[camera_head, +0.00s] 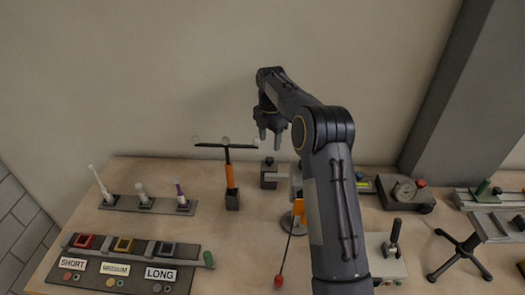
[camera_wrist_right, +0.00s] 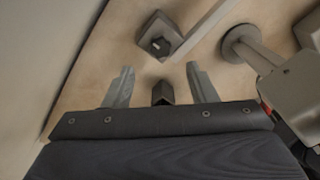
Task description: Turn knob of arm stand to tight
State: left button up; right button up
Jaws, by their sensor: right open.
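The arm stand (camera_head: 268,180) is a small dark block near the back of the table, with a dark knob (camera_head: 269,161) on top and a light bar running right. In the right wrist view the knob (camera_wrist_right: 160,46) sits on its square block, beyond the fingertips. My right gripper (camera_head: 270,138) points down above the stand, apart from the knob. Its two grey fingers stand wide apart in the wrist view (camera_wrist_right: 160,80). A dark piece shows between them; I cannot tell what it is. Whether the knob is tight or loose cannot be told. My left gripper is out of view.
A T-shaped orange stand (camera_head: 229,176) stands to the left. A round disc base (camera_wrist_right: 239,42) is beside the bar. My right arm hides part of the table's middle. A dial device (camera_head: 405,193) lies to the right. The wall is close behind the stand.

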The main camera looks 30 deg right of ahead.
aim_at(270, 159)
jog(key=shift+w+f, duration=0.1)
jog(key=shift+f, duration=0.1)
jog(key=shift+f+p, duration=0.55)
jog(key=shift+f, duration=3.05)
jog(key=c, duration=1)
jog(key=shift+o, duration=0.2)
